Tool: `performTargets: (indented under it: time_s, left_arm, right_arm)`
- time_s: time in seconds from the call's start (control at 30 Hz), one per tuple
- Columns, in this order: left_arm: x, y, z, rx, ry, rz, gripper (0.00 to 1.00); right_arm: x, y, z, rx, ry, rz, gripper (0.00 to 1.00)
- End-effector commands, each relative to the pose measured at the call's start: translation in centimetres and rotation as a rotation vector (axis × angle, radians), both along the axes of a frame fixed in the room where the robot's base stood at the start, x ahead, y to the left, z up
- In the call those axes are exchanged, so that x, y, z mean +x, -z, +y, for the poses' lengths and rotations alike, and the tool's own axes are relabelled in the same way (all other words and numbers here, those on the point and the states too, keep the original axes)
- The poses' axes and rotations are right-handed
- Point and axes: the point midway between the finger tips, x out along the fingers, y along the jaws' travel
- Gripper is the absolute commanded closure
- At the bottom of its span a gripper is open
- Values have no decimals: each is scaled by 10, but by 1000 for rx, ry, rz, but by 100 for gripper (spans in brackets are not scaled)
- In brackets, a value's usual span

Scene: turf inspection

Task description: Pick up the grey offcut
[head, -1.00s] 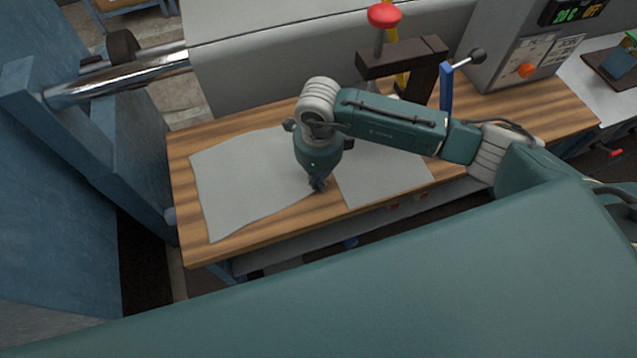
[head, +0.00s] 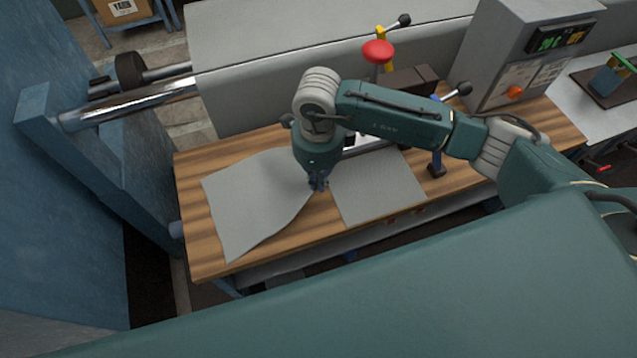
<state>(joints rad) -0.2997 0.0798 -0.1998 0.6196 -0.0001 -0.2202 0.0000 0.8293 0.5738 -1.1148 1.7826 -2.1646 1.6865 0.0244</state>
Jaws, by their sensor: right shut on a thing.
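A grey offcut (head: 245,205) with uneven edges lies on the left part of the wooden bench top (head: 205,262). My right gripper (head: 318,186) points down, with its jaws shut on the offcut's right edge. That edge bends up toward the jaws, while the left part still looks flat on the wood. The fingertips are small and partly dark here. A second grey piece (head: 375,190), squarer, lies flat just right of the gripper. My left gripper is not in view.
A grey control box (head: 525,55) is at the back right. A metal roller (head: 130,103) and blue frame (head: 45,190) stand left.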

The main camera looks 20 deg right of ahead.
Motion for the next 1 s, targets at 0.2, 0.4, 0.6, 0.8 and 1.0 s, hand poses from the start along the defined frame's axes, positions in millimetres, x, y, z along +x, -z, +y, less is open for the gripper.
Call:
performTargets:
  time_s: [0.2, 0.4, 0.6, 0.8, 1.0]
  left_arm:
    - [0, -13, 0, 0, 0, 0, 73]
    - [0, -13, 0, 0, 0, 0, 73]
    - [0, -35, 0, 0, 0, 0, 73]
    - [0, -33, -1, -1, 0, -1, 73]
    - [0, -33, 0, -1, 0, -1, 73]
  right_arm:
    - [0, -24, 0, -1, 1, 1, 100]
    - [0, -24, 0, 0, 1, 0, 100]
    - [2, -67, 0, 1, 0, -6, 100]
    - [1, -103, 0, 0, 0, -4, 100]
    - [1, -120, 0, 1, 1, -2, 100]
